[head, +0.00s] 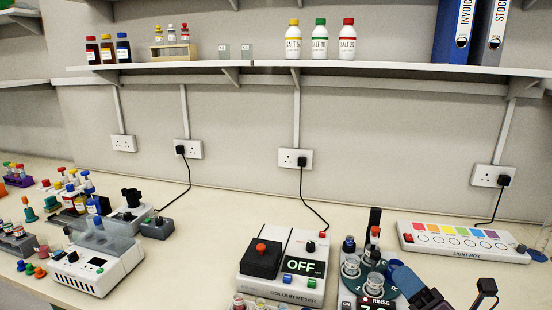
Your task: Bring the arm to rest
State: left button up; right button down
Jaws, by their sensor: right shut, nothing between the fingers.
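My right gripper (404,277) is at the bottom right, in front of the light box and over the right side of the round rinse stand (381,284). Its fingers are shut with nothing visible between them. Most of the arm behind it is cut off by the bottom edge. I cannot tell whether it touches the stand. My left gripper is not in view.
The colour meter (282,296), reading OFF, stands left of the rinse stand. The light box (457,240) lies behind my right gripper. A white device (97,265) and racks of small bottles crowd the left. Bare bench (225,225) lies between. A shelf (300,69) runs above.

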jog(key=s+d+f+m+g+h, duration=0.35)
jog(key=d+f+m+h, duration=0.35)
jog(key=m, duration=0.5)
jog(key=s+d+f+m+g+h, duration=0.4)
jog(key=m+h, duration=0.4)
jog(key=m, duration=0.4)
jog(key=s+a+f+m+g+y, duration=0.25)
jog(key=s+f+g, duration=0.2)
jog(key=s, duration=0.35)
jog(key=s+a+f+m+g+y, duration=0.2)
jog(key=s+a+f+m+g, duration=0.2)
jog(key=s+f, duration=0.3)
jog(key=w+f+t, duration=0.6)
jog(key=f+t, duration=0.2)
jog(key=shift+w+f+y, duration=0.3)
jog(key=shift+y, duration=0.15)
jog(key=shift+d+n, duration=0.1)
jog(key=shift+n, duration=0.15)
dwell(0.5)
